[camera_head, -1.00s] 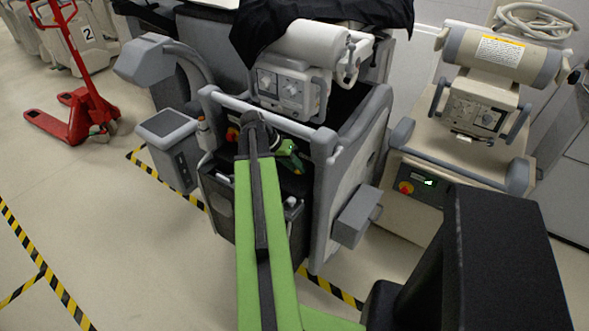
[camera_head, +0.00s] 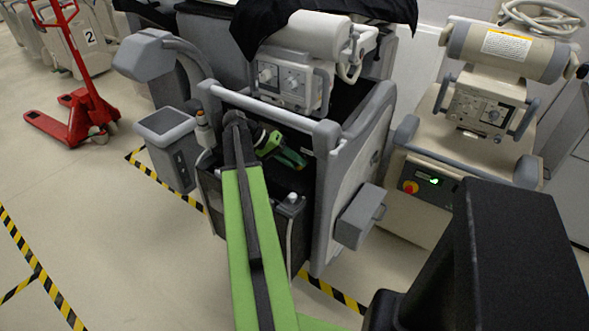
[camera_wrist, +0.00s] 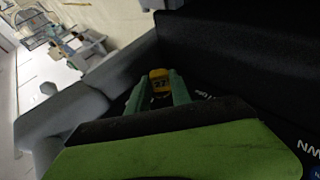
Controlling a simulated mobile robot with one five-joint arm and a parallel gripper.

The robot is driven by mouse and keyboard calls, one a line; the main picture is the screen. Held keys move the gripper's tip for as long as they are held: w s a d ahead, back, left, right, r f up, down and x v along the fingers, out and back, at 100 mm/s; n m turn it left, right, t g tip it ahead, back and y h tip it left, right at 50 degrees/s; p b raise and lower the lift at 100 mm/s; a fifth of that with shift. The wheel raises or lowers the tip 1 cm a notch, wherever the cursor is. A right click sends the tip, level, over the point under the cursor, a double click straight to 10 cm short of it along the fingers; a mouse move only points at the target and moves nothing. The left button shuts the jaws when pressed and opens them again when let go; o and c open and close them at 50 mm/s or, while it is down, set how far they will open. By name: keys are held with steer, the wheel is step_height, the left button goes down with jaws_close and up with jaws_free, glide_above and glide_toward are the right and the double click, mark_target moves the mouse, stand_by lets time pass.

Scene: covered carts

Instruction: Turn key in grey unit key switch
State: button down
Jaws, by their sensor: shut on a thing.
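The grey unit (camera_head: 352,172) stands in the middle of the head view, with a dark recess at its front under a grey bar. My gripper (camera_head: 298,160), green, is inside this recess, below the bar. The key switch itself is not distinguishable, and my arm covers part of the unit's front.
A beige unit (camera_head: 428,215) stands at the right, with a red and yellow knob (camera_head: 409,187) and a green light. A red pallet jack (camera_head: 88,100) stands at the far left. Floor with yellow-black tape is free at the left. The unit's bar (camera_head: 262,105) crosses above my gripper.

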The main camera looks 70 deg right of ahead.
steer(key=shift+w+f, duration=0.1)
steer(key=shift+f, duration=0.05)
steer(key=shift+w+d+f+g+b, duration=0.1)
steer(key=shift+f+g+b, duration=0.2)
steer(key=shift+g+b, duration=0.6)
steer(key=shift+n+g+b, duration=0.3)
steer(key=shift+n+b, duration=0.1)
steer(key=shift+b, duration=0.85)
steer(key=shift+r, duration=0.15)
steer(key=c, duration=1.2)
jaws_free()
steer(key=shift+o, duration=0.6)
